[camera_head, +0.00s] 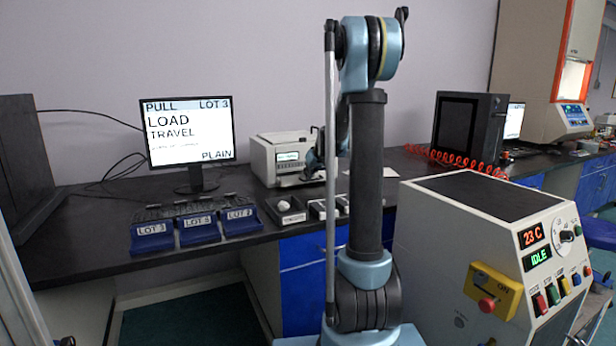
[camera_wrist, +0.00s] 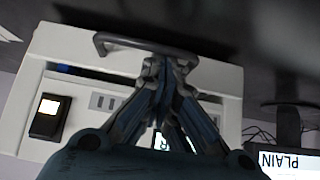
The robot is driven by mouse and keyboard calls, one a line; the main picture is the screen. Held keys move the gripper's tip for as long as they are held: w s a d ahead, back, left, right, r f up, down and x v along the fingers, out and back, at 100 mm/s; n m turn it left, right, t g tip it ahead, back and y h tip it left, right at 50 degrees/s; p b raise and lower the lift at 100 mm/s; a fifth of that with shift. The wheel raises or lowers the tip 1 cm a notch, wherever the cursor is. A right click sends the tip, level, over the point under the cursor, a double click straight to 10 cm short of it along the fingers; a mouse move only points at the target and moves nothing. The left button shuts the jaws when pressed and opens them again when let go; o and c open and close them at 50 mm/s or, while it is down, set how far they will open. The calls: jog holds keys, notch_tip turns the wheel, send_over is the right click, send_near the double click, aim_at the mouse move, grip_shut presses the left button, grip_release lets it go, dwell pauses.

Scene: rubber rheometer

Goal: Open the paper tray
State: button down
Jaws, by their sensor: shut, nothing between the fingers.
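The white printer-like instrument (camera_head: 275,158) stands on the dark bench behind my arm, with a small lit display on its front. In the wrist view its front (camera_wrist: 75,45) appears turned over, with the bench at the top. A grey bar handle (camera_wrist: 130,41) sticks out from its lower front panel, which looks like the paper tray front. A dark slot with a bit of blue (camera_wrist: 75,70) runs beside that panel. My gripper (camera_wrist: 165,65) is shut and empty, its fingertips close to the handle. I cannot tell whether they touch it. My gripper partly hides the instrument front.
Blue bins marked LOT (camera_head: 198,228) and small trays (camera_head: 292,212) lie left and front of the instrument. A monitor (camera_head: 190,133) stands left. A large white machine (camera_head: 470,235) is at right front. Bare bench (camera_head: 85,245) shows at the left front.

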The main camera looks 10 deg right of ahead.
jog(key=s+d, duration=0.1)
jog(key=s, duration=0.2)
jog(key=s+d, duration=0.1)
jog(key=s, duration=0.1)
jog(key=s+d, duration=0.1)
jog(key=s, duration=0.2)
jog(key=shift+s, duration=0.35)
jog(key=shift+a, duration=0.1)
jog(key=v, duration=0.9)
jog(key=s+f+m+g+h, duration=0.1)
jog(key=s+f, duration=0.4)
jog(key=s, duration=0.8)
jog(key=s+a+f+m+g+h, duration=0.1)
jog(key=s+f+g, duration=0.2)
jog(key=s, duration=1)
jog(key=s+f+m+g, duration=0.1)
jog(key=s+f+g, duration=0.1)
jog(key=s+f, duration=0.7)
jog(key=s, duration=0.5)
jog(key=shift+a+f+m+h, duration=0.25)
jog(key=shift+a+m+h, duration=0.1)
jog(key=shift+m+h, duration=0.05)
jog(key=shift+s, duration=0.1)
